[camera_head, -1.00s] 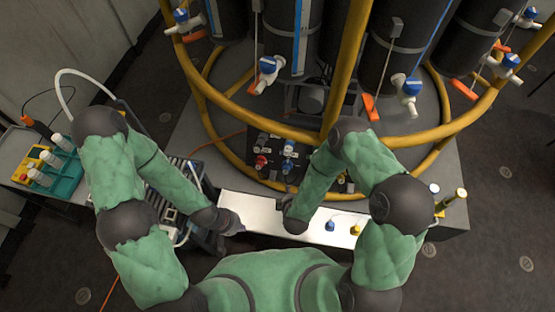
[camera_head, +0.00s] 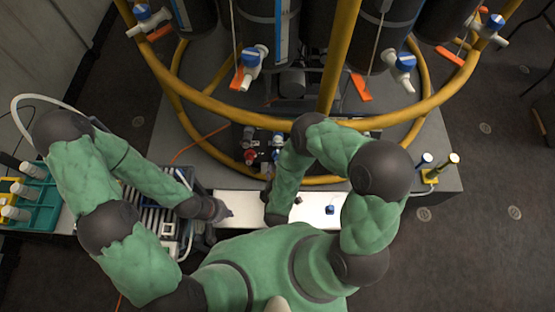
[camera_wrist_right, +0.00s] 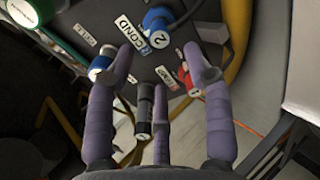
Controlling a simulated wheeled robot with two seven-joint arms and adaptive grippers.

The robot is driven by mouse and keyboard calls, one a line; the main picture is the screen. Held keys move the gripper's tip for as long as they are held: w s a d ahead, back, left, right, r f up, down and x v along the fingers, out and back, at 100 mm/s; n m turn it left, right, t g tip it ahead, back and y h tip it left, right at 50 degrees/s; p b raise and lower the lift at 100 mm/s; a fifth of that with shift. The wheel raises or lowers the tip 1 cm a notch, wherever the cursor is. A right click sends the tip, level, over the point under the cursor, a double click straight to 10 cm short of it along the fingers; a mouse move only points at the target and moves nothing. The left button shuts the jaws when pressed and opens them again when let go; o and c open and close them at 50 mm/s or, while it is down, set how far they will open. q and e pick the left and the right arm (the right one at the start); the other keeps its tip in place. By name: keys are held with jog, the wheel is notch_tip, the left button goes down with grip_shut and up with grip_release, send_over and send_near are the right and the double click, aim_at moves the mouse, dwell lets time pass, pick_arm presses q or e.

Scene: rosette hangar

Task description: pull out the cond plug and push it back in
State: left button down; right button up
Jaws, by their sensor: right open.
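The connector panel (camera_head: 262,152) stands at the foot of the yellow-framed rig. In the right wrist view, a COND label (camera_wrist_right: 131,34) sits beside a blue plug (camera_wrist_right: 160,20) tagged 2. A red plug (camera_wrist_right: 187,76) tagged 1 is lower right, partly behind a finger.
The white tray (camera_head: 238,198) lies below the panel, with a small blue item (camera_head: 330,210) on it. Yellow pipes (camera_head: 225,108) ring the rig. A teal rack (camera_head: 42,205) stands at left. An orange cable (camera_head: 195,145) runs across the grey base.

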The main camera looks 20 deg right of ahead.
jog(key=shift+b+x, duration=1.3)
jog(key=shift+x, duration=3.1)
grip_shut()
jog(key=shift+s, duration=0.1)
jog(key=shift+p+v, duration=1.7)
jog(key=shift+v, duration=1.25)
